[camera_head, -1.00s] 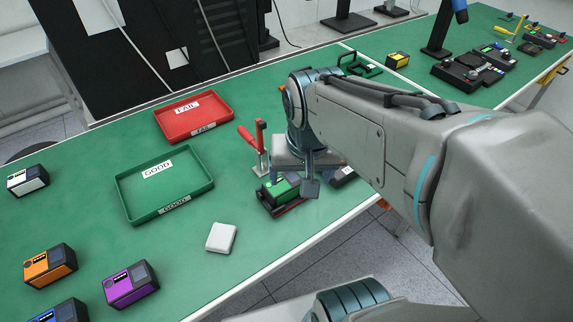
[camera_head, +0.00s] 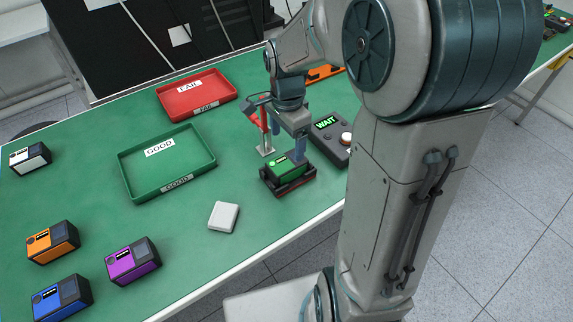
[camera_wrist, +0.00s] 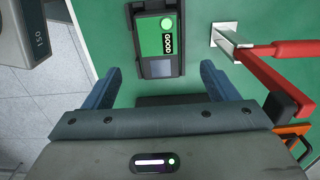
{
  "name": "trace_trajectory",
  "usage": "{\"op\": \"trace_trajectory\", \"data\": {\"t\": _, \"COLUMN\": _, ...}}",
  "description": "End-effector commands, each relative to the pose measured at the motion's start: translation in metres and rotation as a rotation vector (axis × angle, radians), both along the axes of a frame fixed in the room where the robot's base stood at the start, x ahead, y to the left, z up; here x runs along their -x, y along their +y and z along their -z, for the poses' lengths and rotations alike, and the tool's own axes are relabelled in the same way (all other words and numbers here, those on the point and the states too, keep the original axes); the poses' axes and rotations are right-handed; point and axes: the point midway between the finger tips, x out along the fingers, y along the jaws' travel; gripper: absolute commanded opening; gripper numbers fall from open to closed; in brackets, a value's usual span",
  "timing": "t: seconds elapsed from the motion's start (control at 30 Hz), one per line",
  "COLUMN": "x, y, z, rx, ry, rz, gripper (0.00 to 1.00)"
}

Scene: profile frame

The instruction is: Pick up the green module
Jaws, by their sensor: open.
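The green module (camera_head: 285,166) sits in a dark fixture with a red edge (camera_head: 292,190) near the table's front edge. In the wrist view the green module (camera_wrist: 157,36) shows a black label reading GOOD and a grey screen. My gripper (camera_head: 286,142) hangs above the module, pointing down. In the wrist view my gripper (camera_wrist: 160,78) has its two blue fingers wide apart, with nothing between the tips. The module lies just ahead of the fingers in that view.
A red-handled clamp (camera_head: 262,140) stands close beside the fixture. A control box reading WAIT (camera_head: 328,125) is to the right. The green GOOD tray (camera_head: 125,180), red FAIL tray (camera_head: 163,105) and white block (camera_head: 223,216) lie left. Orange, purple and blue modules stand farther left.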

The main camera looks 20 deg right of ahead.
Motion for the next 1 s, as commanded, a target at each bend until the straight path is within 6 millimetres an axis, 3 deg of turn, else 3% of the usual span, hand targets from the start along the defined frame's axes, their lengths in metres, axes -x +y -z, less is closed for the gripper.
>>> {"op": "trace_trajectory", "data": {"t": 0.6, "x": 0.002, "y": 0.000, "z": 0.069, "rx": 0.001, "ry": 0.002, "rz": -0.001, "gripper": 0.80}}
{"op": "trace_trajectory", "data": {"t": 0.9, "x": 0.001, "y": 0.000, "z": 0.075, "rx": 0.001, "ry": -0.001, "rz": -0.001, "gripper": 0.80}}
{"op": "trace_trajectory", "data": {"t": 0.93, "x": 0.001, "y": 0.000, "z": 0.075, "rx": 0.001, "ry": -0.001, "rz": -0.001, "gripper": 0.77}}
{"op": "trace_trajectory", "data": {"t": 1.0, "x": 0.001, "y": 0.000, "z": 0.075, "rx": 0.001, "ry": -0.001, "rz": -0.001, "gripper": 0.58}}
